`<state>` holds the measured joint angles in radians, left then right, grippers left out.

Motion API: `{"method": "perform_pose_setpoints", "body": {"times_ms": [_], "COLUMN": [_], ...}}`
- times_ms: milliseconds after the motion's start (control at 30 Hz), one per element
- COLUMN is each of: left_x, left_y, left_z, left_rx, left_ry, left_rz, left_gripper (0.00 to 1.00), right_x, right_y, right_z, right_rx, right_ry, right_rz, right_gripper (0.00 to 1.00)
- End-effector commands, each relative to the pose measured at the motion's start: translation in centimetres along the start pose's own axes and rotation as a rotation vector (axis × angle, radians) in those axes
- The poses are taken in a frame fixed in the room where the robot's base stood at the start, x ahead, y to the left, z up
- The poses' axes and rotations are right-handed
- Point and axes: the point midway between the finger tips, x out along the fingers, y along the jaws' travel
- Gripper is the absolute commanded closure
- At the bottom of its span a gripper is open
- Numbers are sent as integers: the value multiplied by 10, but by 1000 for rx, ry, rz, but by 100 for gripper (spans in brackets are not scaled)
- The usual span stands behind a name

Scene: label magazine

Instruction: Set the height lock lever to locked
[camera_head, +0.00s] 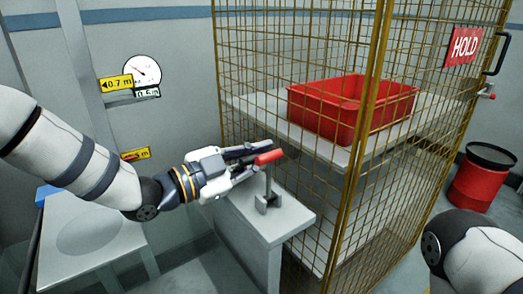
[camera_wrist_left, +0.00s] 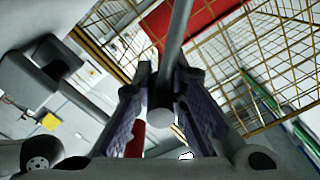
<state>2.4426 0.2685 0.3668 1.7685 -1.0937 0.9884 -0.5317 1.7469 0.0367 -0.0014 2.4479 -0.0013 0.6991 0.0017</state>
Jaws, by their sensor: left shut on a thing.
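The height lock lever is an upright thin grey shaft with a red grip (camera_head: 269,156) on top, rising from a grey bracket (camera_head: 268,201) on a pale pedestal. My left gripper (camera_head: 258,153) comes in from the left and is shut on the lever near its red grip. In the left wrist view the fingers (camera_wrist_left: 172,115) stand on both sides of a grey rod (camera_wrist_left: 178,38). The fingers partly hide the grip, so the exact contact is hard to see. I cannot read a locked mark. My right gripper is out of view; only part of that arm shows.
A yellow wire cage (camera_head: 345,190) stands close right of the lever, with a red crate (camera_head: 338,118) on a shelf inside. A dial gauge (camera_head: 142,72) is on the wall. A red drum (camera_head: 480,184) stands at right.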

Motion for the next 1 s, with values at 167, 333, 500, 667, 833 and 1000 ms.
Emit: {"method": "perform_pose_setpoints", "body": {"times_ms": [167, 333, 500, 667, 833, 1000], "left_x": [0, 0, 0, 0, 0, 0], "left_y": [5, 8, 9, 10, 10, 9], "left_z": [3, 6, 7, 8, 8, 8], "left_rx": [5, 2, 1, 0, 0, 0], "left_ry": [0, 0, -1, -2, -2, -2], "left_rz": [2, 3, 3, 3, 3, 2], "left_gripper": [100, 100, 100, 100, 100, 65], "right_x": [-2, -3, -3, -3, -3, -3], "right_y": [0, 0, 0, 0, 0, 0], "right_z": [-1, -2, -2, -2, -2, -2], "right_rx": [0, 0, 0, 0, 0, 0], "right_ry": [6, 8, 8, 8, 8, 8], "right_rz": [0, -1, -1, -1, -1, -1], "right_gripper": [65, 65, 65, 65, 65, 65]}}
